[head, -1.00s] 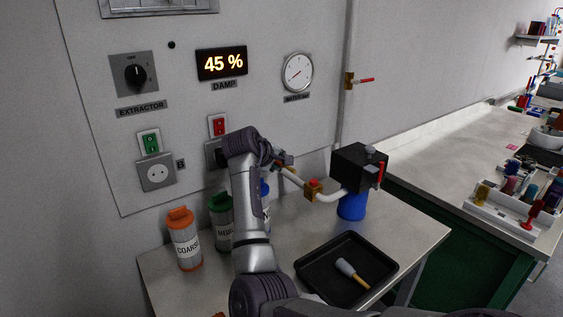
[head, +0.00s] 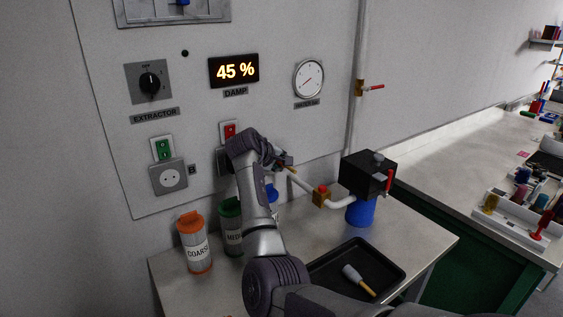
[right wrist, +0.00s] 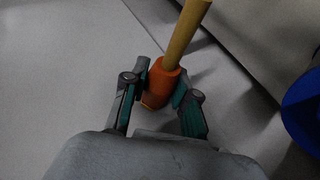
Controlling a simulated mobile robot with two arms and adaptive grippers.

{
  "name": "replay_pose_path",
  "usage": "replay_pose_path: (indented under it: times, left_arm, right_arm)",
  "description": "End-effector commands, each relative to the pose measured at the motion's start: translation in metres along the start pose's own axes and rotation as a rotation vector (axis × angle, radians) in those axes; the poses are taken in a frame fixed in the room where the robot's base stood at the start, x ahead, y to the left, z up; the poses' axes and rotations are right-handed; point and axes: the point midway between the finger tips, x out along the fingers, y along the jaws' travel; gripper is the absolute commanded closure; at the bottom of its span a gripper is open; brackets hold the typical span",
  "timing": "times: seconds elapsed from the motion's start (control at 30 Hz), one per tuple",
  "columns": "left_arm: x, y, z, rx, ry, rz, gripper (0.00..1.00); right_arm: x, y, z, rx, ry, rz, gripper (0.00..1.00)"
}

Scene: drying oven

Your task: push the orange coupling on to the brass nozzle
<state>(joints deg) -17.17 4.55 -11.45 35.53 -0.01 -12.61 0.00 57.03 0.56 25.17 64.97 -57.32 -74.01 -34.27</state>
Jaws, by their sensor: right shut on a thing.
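The orange coupling (right wrist: 160,78) is between the two fingers of my right gripper (right wrist: 158,97) in the right wrist view. A tan, brass-coloured tube, which looks like the brass nozzle (right wrist: 186,32), runs up and away from the coupling's upper end. The two look in line and meet, but I cannot tell how far the coupling sits over the tube. My left gripper is out of view.
A brass block with a red top (head: 321,197) sits on the pipe. A blue container (head: 361,212) stands under the box. An orange-lidded COARSE jar (head: 195,243) and a green-lidded jar (head: 231,226) stand by my arm.

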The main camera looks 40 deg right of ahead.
Motion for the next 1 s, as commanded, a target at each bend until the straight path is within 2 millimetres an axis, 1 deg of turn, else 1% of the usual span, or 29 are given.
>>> replay_pose_path:
  times: [0.77,0.8,0.93,0.97,1.0]
  left_arm:
    - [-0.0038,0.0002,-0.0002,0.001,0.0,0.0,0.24]
    - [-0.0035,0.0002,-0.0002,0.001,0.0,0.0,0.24]
    - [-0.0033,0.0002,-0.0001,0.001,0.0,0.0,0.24]
    - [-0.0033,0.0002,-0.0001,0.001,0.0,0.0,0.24]
    - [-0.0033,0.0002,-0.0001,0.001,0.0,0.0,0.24]
  right_arm:
    - [0.0008,0.0012,-0.0039,0.0,0.002,0.001,1.0]
    - [0.0011,0.0008,-0.004,0.0,0.002,0.001,0.69]
    - [0.001,0.0007,-0.0039,0.0,0.002,0.001,0.47]
    - [0.0011,0.0007,-0.0038,0.0,0.002,0.001,0.43]
    - [0.0011,0.0006,-0.0038,0.0,0.002,0.001,0.43]
